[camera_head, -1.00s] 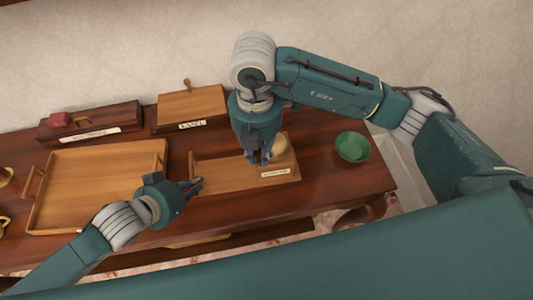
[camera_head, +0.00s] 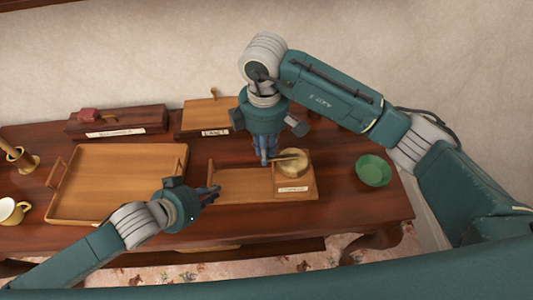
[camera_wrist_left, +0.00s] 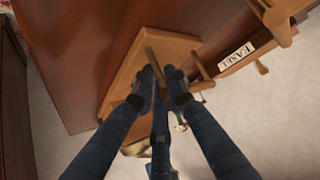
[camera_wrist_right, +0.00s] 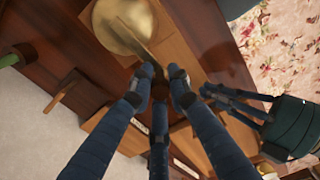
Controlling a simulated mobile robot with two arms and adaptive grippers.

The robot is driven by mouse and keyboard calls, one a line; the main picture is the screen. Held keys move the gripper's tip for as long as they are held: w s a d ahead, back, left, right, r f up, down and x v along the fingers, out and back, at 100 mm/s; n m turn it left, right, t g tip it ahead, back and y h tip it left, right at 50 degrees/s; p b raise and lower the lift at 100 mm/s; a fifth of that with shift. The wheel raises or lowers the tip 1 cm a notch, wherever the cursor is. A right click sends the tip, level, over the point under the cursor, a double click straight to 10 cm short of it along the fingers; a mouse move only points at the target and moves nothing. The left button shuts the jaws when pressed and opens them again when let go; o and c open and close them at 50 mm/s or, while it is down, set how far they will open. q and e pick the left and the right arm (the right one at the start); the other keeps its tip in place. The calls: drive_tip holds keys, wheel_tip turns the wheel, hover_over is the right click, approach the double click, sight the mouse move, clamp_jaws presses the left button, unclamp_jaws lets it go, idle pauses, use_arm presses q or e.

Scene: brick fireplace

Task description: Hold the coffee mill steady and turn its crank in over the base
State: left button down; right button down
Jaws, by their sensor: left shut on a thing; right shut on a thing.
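The coffee mill has a brass dome (camera_head: 293,165) on a wooden block with a pale label, at the right end of a long wooden base (camera_head: 245,184). A crank arm (camera_wrist_right: 150,55) runs left from the dome. My right gripper (camera_head: 265,160) points down, shut on the crank's dark knob (camera_wrist_right: 160,76), just left of the dome. My left gripper (camera_head: 213,191) is shut on an upright wooden post at the base's left end; the post (camera_wrist_left: 153,62) also shows in the left wrist view. The fingers partly hide the knob and post.
A wooden tray (camera_head: 75,212) lies left of the base. A green bowl (camera_head: 373,169) stands to the right. A labelled box (camera_head: 115,122) with a red item and a second labelled box (camera_head: 208,116) stand behind. A mug (camera_head: 12,210) is at far left.

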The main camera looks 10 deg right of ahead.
use_arm(q)
drive_tip(key=shift+d, duration=0.1)
use_arm(e)
drive_tip(key=shift+w+r+m, duration=0.1)
drive_tip(key=shift+w+m, duration=0.3)
drive_tip(key=shift+m, duration=0.1)
drive_tip(key=c, duration=1.6)
unclamp_jaws()
wheel_tip(320, 180, up, 7)
drive_tip(key=shift+w+r, duration=0.1)
drive_tip(key=shift+r, duration=0.1)
use_arm(q)
drive_tip(key=c, duration=1.6)
unclamp_jaws()
drive_tip(key=shift+c, duration=0.2)
